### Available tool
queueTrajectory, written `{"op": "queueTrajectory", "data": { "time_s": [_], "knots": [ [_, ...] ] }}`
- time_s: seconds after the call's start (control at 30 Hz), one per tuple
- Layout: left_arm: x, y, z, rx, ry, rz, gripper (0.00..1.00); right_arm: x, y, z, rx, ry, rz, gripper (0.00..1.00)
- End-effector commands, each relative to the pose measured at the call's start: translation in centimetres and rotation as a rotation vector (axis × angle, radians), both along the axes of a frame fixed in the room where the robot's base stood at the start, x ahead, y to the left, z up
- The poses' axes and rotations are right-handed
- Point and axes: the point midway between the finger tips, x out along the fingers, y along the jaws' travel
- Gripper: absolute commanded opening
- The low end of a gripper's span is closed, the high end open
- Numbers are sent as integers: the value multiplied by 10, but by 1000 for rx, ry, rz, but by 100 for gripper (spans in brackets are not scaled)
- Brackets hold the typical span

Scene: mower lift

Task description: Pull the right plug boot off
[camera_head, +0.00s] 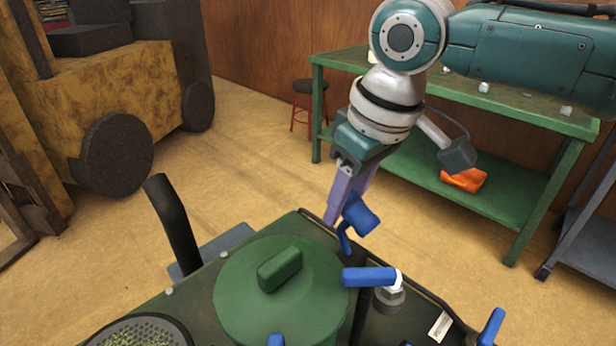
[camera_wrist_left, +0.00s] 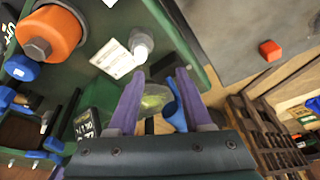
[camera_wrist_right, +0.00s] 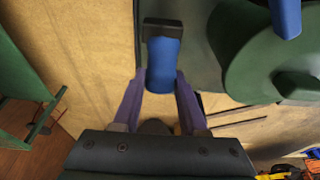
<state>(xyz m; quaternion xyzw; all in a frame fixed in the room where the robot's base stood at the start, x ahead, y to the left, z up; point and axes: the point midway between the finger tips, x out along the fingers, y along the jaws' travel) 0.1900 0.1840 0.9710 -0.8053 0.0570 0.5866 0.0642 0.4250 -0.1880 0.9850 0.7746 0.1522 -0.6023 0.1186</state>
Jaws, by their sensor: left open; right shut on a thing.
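My right gripper (camera_head: 335,212) is shut on a blue plug boot (camera_head: 360,214) beside the far edge of the mower deck. A thin blue piece hangs below the boot. In the right wrist view the boot (camera_wrist_right: 164,72) sits between the purple fingers, with a black part at its far end. A white plug (camera_head: 397,280) stands on the deck, apart from the held boot, and looks bare in the left wrist view (camera_wrist_left: 141,43). My left gripper (camera_wrist_left: 158,88) is open, out of the head view. A blue curved thing (camera_wrist_left: 175,105) shows between its fingers, apparently farther off.
A blue grip (camera_head: 368,277) on a black post stands in front of the plug. A green round cover (camera_head: 282,310) fills the near deck. A green bench (camera_head: 440,200) stands behind my right arm, and a yellow forklift (camera_head: 120,90) at the left.

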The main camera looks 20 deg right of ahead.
Motion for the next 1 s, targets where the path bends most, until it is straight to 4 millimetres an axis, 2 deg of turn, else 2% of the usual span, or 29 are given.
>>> {"op": "queueTrajectory", "data": {
  "time_s": [0.17,0.43,0.77,0.8,1.0],
  "knots": [
    [0,0,-5,2,0,-2,50,6,3,0,3,-5,1,22],
    [0,0,-22,2,0,-2,50,22,9,-7,2,-6,1,22],
    [0,0,-22,-2,-3,1,50,25,11,-5,2,-3,1,22],
    [0,-1,-22,-3,-3,2,50,25,11,-5,2,-3,1,44],
    [0,-2,-23,-7,-2,5,50,25,11,-5,1,-2,1,66]
  ]
}}
